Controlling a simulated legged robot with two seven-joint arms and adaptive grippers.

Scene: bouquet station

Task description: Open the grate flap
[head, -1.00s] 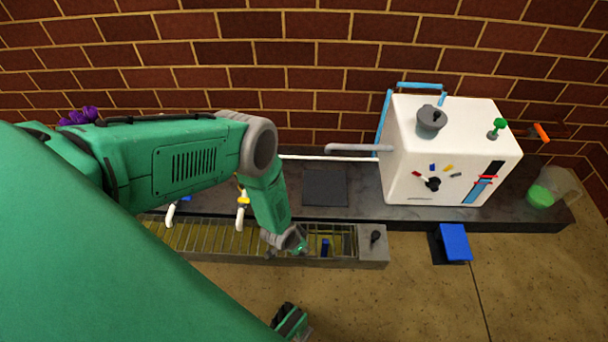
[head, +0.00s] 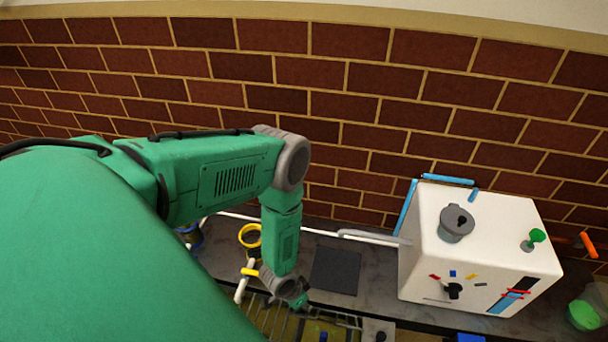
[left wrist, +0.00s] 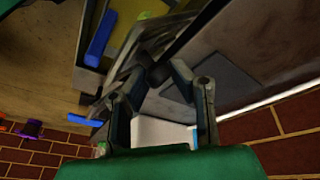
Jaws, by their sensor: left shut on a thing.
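The metal grate (head: 262,318) lies along the front of the dark counter, at the bottom of the head view and partly cut off. My left gripper (head: 300,302) is at the bars near the grate's right part. In the left wrist view its two fingers (left wrist: 155,100) are shut on the barred flap (left wrist: 150,48), whose grey bars run up to the fingertips. The exact contact is partly hidden, and I cannot tell how far the flap is raised. My right gripper is not in view.
A white machine (head: 490,245) with a lid and knob stands on the right of the counter. A dark square plate (head: 336,270) lies between it and my arm. A green-filled container (head: 584,314) is at far right.

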